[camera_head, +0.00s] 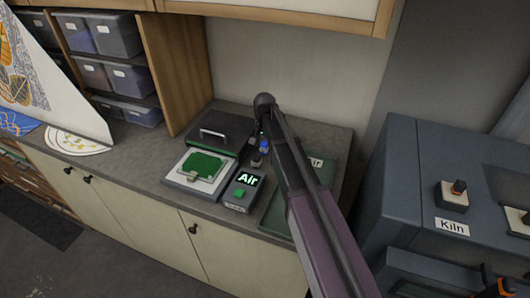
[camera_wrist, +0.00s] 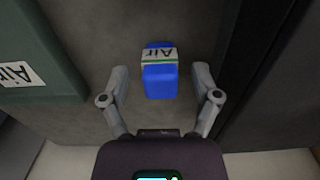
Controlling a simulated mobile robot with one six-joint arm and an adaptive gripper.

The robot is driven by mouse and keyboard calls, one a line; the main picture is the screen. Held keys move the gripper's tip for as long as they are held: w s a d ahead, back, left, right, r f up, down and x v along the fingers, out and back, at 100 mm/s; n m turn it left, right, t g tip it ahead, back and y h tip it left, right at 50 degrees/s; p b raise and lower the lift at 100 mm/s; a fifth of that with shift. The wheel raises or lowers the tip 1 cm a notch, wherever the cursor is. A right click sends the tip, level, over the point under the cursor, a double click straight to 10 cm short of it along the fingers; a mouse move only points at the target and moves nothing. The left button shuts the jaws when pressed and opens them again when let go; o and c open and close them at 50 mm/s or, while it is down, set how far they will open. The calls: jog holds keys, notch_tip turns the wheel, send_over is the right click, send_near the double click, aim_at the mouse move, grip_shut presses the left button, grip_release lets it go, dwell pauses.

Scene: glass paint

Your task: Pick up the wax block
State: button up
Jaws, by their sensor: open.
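The wax block appears to be the blue block (camera_wrist: 160,83) with a pale band marked "Air" across it. It lies on the grey counter in the wrist view, and a bit of blue (camera_head: 264,146) shows beside my arm in the head view. My gripper (camera_wrist: 160,70) is open, with one finger on each side of the block. Gaps of bare counter show between the block and both fingers, so neither touches it. In the head view my arm hides much of this spot.
A green tray (camera_wrist: 50,60) labelled "Air" lies left of the block in the wrist view. In the head view, a press with a green plate (camera_head: 203,165) and an "Air" switch box (camera_head: 240,190) stand left of my arm. A kiln (camera_head: 415,165) is at right.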

jog(key=shift+f+b, duration=0.5)
jog(key=shift+f, duration=0.25)
grip_shut()
